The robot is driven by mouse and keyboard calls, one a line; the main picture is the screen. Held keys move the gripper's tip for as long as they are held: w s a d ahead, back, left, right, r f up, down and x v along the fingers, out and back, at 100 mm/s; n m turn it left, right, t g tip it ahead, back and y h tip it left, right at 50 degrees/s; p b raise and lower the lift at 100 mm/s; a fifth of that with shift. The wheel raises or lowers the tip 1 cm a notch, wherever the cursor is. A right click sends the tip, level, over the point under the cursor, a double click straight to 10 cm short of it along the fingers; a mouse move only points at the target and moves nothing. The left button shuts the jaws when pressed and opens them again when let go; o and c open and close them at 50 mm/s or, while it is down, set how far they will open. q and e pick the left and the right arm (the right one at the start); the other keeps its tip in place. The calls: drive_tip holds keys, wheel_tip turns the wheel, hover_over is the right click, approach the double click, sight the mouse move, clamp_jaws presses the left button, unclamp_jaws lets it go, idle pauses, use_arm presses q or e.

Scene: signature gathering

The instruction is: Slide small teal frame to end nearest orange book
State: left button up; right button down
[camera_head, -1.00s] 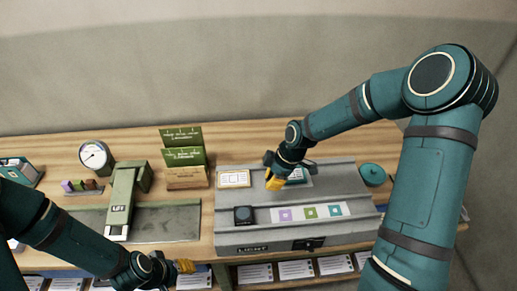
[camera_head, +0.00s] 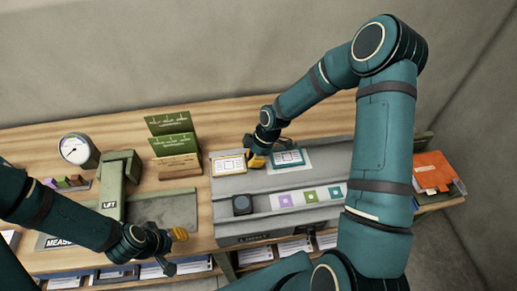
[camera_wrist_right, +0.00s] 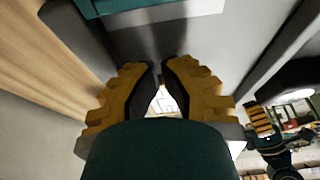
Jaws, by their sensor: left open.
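The small teal frame (camera_head: 288,158) lies on a white sheet on the grey sloped panel (camera_head: 290,183). A teal edge also shows at the top of the right wrist view (camera_wrist_right: 120,6). The orange book (camera_head: 433,170) lies at the far right, beyond my right arm. My right gripper (camera_head: 256,161) is low over the panel, just left of the teal frame; contact cannot be told. Its fingers are close together with nothing seen between them. My left gripper (camera_head: 178,236) is open and empty near the table's front edge.
A yellow-edged frame (camera_head: 229,165) lies left of my right gripper. A dark block (camera_head: 242,205) and purple, green and teal squares (camera_head: 310,196) are on the panel's front. A green lift device (camera_head: 118,185), a dial (camera_head: 78,150) and a green card stand (camera_head: 174,140) stand left.

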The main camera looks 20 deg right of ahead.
sight(315, 155)
use_arm(q)
drive_tip(key=shift+r+p, duration=0.35)
use_arm(e)
drive_tip(key=d, duration=0.1)
drive_tip(key=s+d, duration=0.1)
drive_tip(key=d, duration=0.1)
drive_tip(key=shift+d, duration=0.35)
drive_tip(key=shift+d, duration=0.15)
use_arm(q)
drive_tip(key=shift+r+p, duration=0.85)
drive_tip(key=shift+r, duration=0.1)
use_arm(e)
drive_tip(key=s+d, duration=0.1)
drive_tip(key=d, duration=0.5)
drive_tip(key=s+d, duration=0.2)
drive_tip(key=d, duration=0.3)
drive_tip(key=s+d, duration=0.1)
drive_tip(key=d, duration=0.5)
drive_tip(key=shift+s+d, duration=0.3)
drive_tip(key=shift+d, duration=0.05)
use_arm(q)
drive_tip(key=shift+a, duration=0.1)
